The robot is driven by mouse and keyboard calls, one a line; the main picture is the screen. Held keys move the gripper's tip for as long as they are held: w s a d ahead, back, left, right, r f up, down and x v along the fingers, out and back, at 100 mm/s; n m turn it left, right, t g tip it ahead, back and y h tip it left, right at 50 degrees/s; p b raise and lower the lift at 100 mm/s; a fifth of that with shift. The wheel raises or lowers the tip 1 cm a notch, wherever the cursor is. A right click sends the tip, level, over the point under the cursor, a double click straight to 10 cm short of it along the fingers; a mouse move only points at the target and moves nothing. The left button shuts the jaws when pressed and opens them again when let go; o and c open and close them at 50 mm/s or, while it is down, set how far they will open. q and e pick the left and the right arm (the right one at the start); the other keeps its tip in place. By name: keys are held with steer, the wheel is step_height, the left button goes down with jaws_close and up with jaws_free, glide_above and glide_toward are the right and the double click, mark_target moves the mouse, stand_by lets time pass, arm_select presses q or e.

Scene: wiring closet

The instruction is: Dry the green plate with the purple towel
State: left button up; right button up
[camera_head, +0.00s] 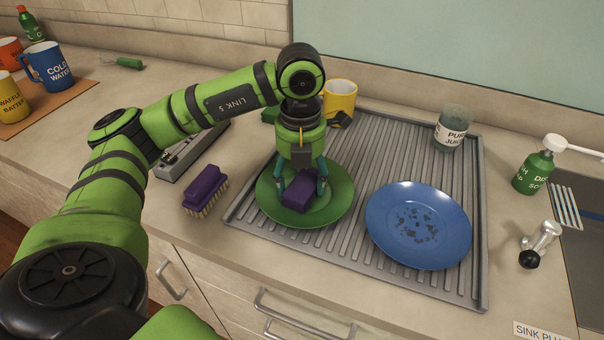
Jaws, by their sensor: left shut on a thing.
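The green plate (334,207) lies on the left part of the grey ribbed drying rack. My left gripper (303,190) points down over the plate and is shut on a folded purple cloth, the purple towel (301,193). The towel is at the plate's surface, near its middle; I cannot tell for sure whether it touches. The gripper and the towel hide part of the plate. My right gripper is not in view.
A blue plate (397,244) with dark spots lies on the rack (458,275) to the right. A yellow mug (341,98) and a glass jar (452,130) stand at the rack's back. A purple brush (205,190) lies left of the rack. Soap bottle (534,172) and sink are right.

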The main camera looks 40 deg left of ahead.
arm_select(q)
steer(key=shift+f, duration=0.15)
steer(key=shift+w+a, duration=0.15)
steer(key=shift+w, duration=0.9)
steer(key=shift+s, duration=0.15)
steer(key=shift+s+d, duration=0.55)
steer(key=shift+s, duration=0.35)
steer(key=shift+w, duration=0.15)
steer(key=shift+w+a, duration=0.15)
steer(key=shift+w, duration=0.8)
